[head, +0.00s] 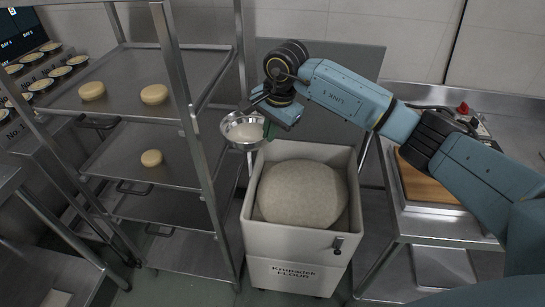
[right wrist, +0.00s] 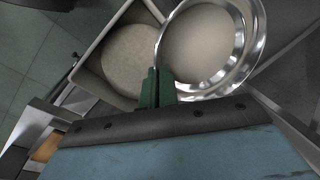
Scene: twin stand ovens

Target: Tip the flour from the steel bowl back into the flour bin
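The steel bowl (head: 243,129) holds pale flour and hangs over the back left corner of the flour bin (head: 300,237). It looks roughly level. My right gripper (head: 268,127) is shut on its rim. In the right wrist view the green fingers (right wrist: 157,88) meet at the near rim of the bowl (right wrist: 248,62), with flour inside it. The flour bin (right wrist: 92,68) is open beside and below the bowl there. A rounded mound of flour (head: 302,193) fills much of the bin. My left gripper is not in view.
A steel rack (head: 187,110) with shelves and several round pale pieces stands close left of the bowl. A steel table (head: 440,228) with a wooden board (head: 425,183) stands right of the bin. Small filled cups line the far left.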

